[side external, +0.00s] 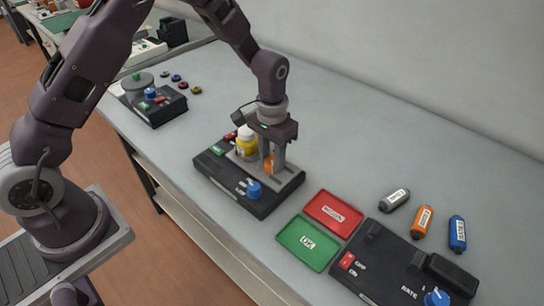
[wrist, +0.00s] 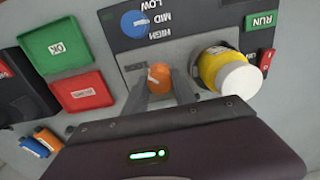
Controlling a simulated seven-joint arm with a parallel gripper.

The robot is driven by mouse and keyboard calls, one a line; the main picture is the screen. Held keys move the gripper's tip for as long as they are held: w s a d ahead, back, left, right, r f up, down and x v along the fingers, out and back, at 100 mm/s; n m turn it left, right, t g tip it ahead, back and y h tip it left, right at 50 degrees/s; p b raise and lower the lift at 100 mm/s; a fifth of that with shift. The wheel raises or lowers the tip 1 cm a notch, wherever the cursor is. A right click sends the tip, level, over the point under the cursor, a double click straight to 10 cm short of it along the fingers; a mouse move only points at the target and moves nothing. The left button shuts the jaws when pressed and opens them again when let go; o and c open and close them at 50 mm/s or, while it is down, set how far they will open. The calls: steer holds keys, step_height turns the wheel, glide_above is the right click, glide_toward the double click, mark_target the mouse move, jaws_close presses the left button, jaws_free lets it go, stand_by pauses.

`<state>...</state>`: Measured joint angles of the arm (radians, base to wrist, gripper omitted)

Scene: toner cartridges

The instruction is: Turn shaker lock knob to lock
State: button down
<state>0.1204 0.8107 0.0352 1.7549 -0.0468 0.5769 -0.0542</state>
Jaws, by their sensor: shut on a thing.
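The shaker (side external: 240,200) is a black box with a grey plate, on the bench in the middle of the side view. Its orange lock knob (wrist: 159,76) has a pale pointer line and stands on the grey plate (wrist: 130,62). My gripper (wrist: 163,88) points down with a finger on each side of the orange knob and is shut on it. In the side view my gripper (side external: 273,165) partly hides the knob (side external: 268,164). A yellow bottle with a white cap (wrist: 222,70) stands on the plate beside the knob; it also shows in the side view (side external: 247,144).
The shaker has a blue speed knob (wrist: 134,23), a green RUN label (wrist: 261,19) and a red switch (wrist: 266,59). Green (side external: 307,243) and red (side external: 334,213) trays, several small cartridges (side external: 422,221) and another black device (side external: 390,265) lie to the right.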

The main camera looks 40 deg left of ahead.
mark_target(272, 160)
stand_by(0.4)
steer(key=c, duration=1)
jaws_free()
step_height(272, 160, up, 7)
steer(key=shift+r, duration=0.1)
